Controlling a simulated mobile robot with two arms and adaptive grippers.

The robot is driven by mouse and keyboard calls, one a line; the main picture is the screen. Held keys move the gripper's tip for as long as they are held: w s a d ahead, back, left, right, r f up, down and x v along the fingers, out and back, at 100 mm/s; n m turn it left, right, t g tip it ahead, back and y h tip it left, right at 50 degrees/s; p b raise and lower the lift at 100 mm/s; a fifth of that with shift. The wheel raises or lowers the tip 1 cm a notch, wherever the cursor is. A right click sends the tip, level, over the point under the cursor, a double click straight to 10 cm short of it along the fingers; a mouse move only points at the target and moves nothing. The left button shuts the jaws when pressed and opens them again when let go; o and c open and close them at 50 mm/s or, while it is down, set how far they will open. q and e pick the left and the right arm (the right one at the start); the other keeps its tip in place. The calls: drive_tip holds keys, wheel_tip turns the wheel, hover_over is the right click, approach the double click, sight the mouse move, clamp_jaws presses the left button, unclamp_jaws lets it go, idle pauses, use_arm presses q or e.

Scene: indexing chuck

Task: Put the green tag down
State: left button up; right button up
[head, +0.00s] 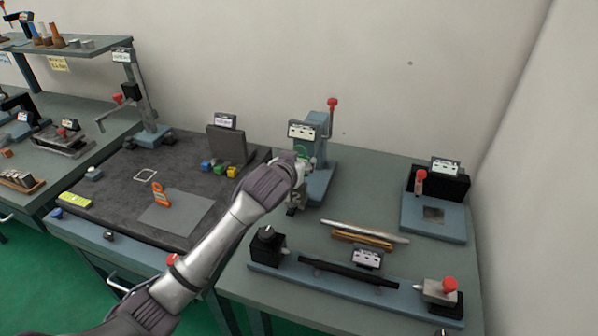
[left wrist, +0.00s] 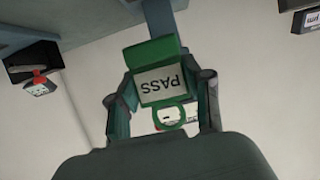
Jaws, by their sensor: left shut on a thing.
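The green tag (left wrist: 153,50) fills the middle of the left wrist view, with a white label reading PASS upside down and a green ring on its near side. My left gripper (left wrist: 162,88) is shut on it, one finger on each side. In the head view the gripper (head: 300,162) is in front of the blue post fixture (head: 320,180) on the right bench. Only a bit of the tag's green (head: 300,150) shows there, and the rest is hidden. I cannot tell whether the tag touches the fixture. My right gripper is not in view.
A long blue fixture (head: 395,298) with a red knob lies along the bench front, with rods (head: 365,232) behind it. Another red-knobbed fixture (head: 433,222) stands at right. The dark mat (head: 120,180) at left holds small coloured blocks (head: 219,167) and an orange piece (head: 160,193).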

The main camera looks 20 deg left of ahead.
use_arm(q)
drive_tip(key=shift+w+a+f, duration=0.2)
drive_tip(key=shift+w, duration=0.05)
drive_tip(key=shift+f, duration=0.3)
wheel_tip(320, 180, down, 3)
drive_tip(key=shift+a+r+p, duration=0.1)
drive_tip(key=shift+r+p, duration=0.1)
drive_tip(key=shift+p, duration=0.25)
drive_tip(key=shift+f, duration=0.45)
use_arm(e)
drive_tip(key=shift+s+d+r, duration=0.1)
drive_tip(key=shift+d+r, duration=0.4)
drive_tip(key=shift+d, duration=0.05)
use_arm(q)
drive_tip(key=shift+f, duration=0.1)
drive_tip(key=o, duration=1)
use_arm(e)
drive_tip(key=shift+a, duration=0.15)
